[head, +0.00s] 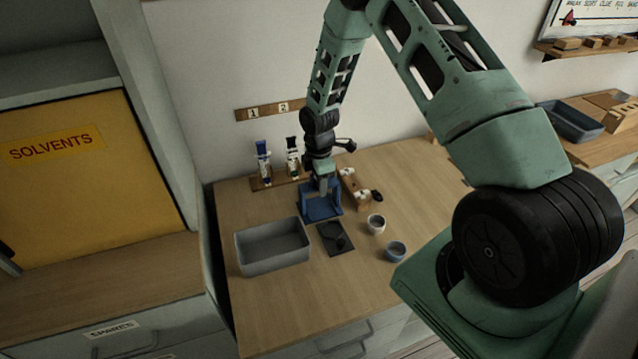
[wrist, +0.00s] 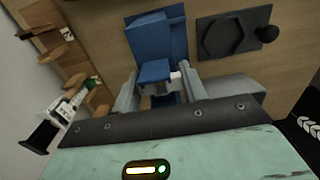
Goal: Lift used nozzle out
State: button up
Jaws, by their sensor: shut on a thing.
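My gripper (head: 323,183) points down at the blue stand (head: 320,209) on the wooden bench. In the wrist view, its two grey fingers (wrist: 161,90) sit on either side of the front of the blue stand (wrist: 150,37). A small white piece (wrist: 176,78), which looks like the used nozzle, shows between the fingers, close to the right one. The gripper is shut on it. Most of the nozzle is hidden by the fingers and the stand, so I cannot tell how deep it sits. In the head view the nozzle cannot be made out.
A grey bin (head: 273,247) stands left of the stand. A dark plate with a hexagonal recess (head: 335,239) lies in front. A wooden block with white pieces (head: 353,187) and two upright tubes (head: 264,164) are close by.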

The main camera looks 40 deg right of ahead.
jog(key=shift+r+p, duration=2.9)
jog(key=shift+r, duration=1.35)
